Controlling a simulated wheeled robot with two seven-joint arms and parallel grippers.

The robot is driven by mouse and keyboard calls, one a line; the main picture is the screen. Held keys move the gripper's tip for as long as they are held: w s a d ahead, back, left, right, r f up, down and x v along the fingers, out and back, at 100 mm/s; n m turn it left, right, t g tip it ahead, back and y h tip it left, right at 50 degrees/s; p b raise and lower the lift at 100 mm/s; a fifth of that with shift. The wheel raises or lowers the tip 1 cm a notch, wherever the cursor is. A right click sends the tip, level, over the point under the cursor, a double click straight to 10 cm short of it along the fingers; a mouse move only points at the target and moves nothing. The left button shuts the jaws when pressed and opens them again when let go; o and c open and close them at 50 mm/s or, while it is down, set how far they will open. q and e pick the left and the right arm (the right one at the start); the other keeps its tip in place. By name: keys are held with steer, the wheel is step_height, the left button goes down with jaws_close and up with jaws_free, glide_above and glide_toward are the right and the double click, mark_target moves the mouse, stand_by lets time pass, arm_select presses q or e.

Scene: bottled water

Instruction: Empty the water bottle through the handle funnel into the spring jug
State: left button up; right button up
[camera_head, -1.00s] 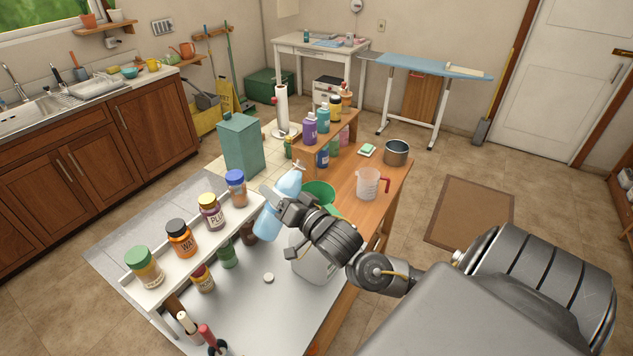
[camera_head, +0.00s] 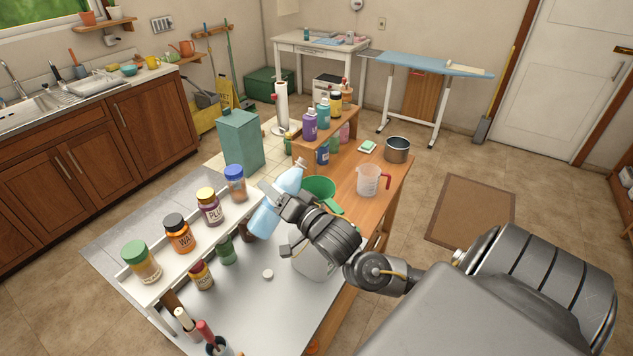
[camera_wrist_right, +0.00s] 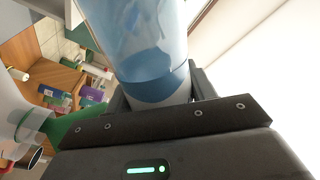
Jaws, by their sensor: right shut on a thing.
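My right gripper (camera_head: 278,204) is shut on the light-blue water bottle (camera_head: 290,180), holding it above the table. The bottle is tilted, its neck end up and to the right in the head view. Its blue body (camera_wrist_right: 155,45) also fills the top middle of the right wrist view. The green funnel (camera_head: 318,187) is just right of the bottle, with its green handle (camera_head: 333,207) pointing down right. The white spring jug (camera_head: 312,266) stands behind my right arm, mostly hidden; I cannot see how the funnel meets it. My left gripper is out of view.
A white shelf (camera_head: 158,287) with several jars runs left of the bottle. A small white disc (camera_head: 268,274) lies on the grey tabletop. A measuring cup (camera_head: 368,181) and steel pot (camera_head: 396,150) stand to the right. A wooden riser (camera_head: 309,150) holds several bottles behind.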

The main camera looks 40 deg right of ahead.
mark_target(274, 204)
steer(key=shift+a+f+m+b, duration=0.2)
steer(key=shift+f+m+b, duration=0.2)
steer(key=shift+f+b, duration=0.6)
steer(key=shift+a+f+m+b, duration=0.15)
steer(key=shift+f+m+b, duration=0.25)
steer(key=shift+f+b, duration=0.55)
steer(key=shift+r, duration=0.25)
steer(key=shift+a+r+m+b, duration=0.15)
steer(key=shift+a+m+b, duration=0.2)
steer(key=shift+m, duration=0.55)
steer(key=shift+a+r+m+h, duration=0.1)
steer(key=shift+r+m+h, duration=0.2)
steer(key=shift+r+m, duration=0.45)
steer(key=shift+d+r+m+b, duration=0.45)
steer(key=shift+d+r+m, duration=0.1)
steer(key=shift+m, duration=0.5)
steer(key=shift+d+m, duration=0.1)
steer(key=shift+m, duration=0.9)
stand_by(1.7)
stand_by(0.4)
